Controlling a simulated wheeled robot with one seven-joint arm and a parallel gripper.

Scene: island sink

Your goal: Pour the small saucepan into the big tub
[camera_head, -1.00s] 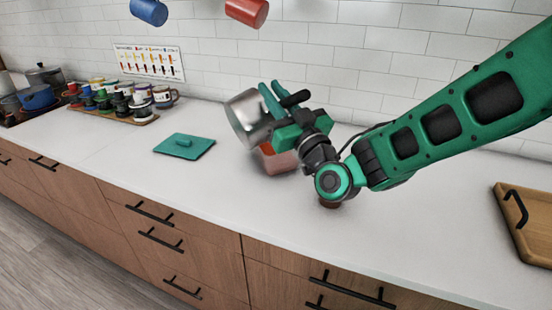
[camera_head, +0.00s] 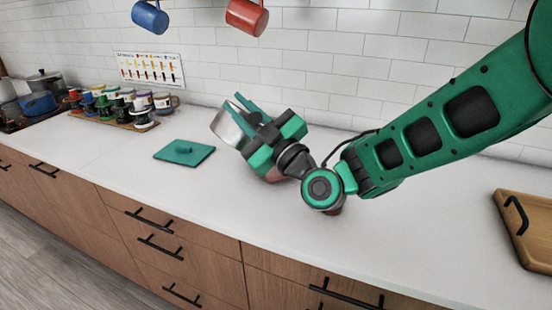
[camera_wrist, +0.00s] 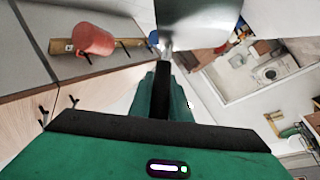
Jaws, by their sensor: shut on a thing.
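The small metal saucepan (camera_head: 228,127) is tilted in the air above the counter. My gripper (camera_head: 248,112) is shut on its dark handle (camera_wrist: 161,88). In the wrist view the shiny pan body (camera_wrist: 195,22) fills the top middle, beyond my green fingers. The saucepan hangs above and to the left of this visible part. Its contents are not visible.
A flat teal lid-like board (camera_head: 184,151) lies on the counter at left. Blue (camera_head: 150,16) and red (camera_head: 246,16) mugs hang overhead. Several cups stand on a wooden tray (camera_head: 148,125). A wooden board (camera_head: 520,240) lies at right. The front counter is clear.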

